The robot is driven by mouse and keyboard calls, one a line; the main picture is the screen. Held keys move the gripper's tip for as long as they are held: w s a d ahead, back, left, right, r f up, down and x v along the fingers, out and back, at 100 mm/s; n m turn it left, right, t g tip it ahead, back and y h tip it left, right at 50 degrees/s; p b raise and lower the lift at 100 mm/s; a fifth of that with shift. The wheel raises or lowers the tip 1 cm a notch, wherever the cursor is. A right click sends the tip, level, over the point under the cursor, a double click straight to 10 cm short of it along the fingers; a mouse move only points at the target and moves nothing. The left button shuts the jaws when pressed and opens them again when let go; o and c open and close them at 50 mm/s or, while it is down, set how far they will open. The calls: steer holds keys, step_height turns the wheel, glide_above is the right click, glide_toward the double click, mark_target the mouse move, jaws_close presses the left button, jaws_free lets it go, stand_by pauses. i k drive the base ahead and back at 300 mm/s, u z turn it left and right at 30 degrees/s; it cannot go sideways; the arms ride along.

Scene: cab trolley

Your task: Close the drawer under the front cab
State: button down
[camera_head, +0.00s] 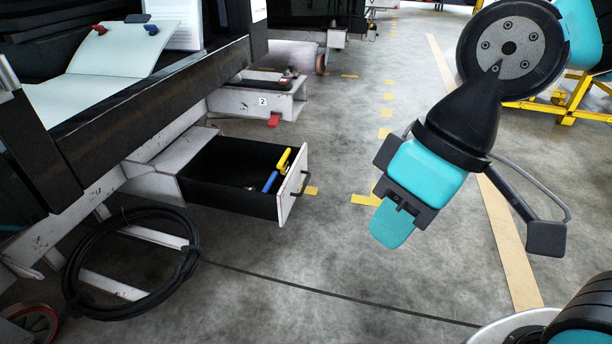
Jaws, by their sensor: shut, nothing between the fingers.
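The drawer (293,183) is pulled out to the right from under the front cab (110,110). It has a white front panel with a dark bar handle (301,184) and black inner walls. A yellow-handled tool (284,160) and a blue-handled tool (270,181) lie inside it. My gripper (392,226) is to the right of the drawer front, apart from it, pointing down. Its teal fingers are shut with nothing between them.
A coiled black cable (75,290) hangs low at the left, below the drawer. A white trolley frame (262,98) marked 2 stands behind the drawer. A thin dark cable (330,290) crosses the floor. The floor between drawer and gripper is clear.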

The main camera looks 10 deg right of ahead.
mark_target(217, 177)
steer(key=z, duration=0.2)
steer(key=k, duration=0.25)
steer(key=u, duration=1)
steer(key=i, duration=1.2)
steer(key=z, duration=0.6)
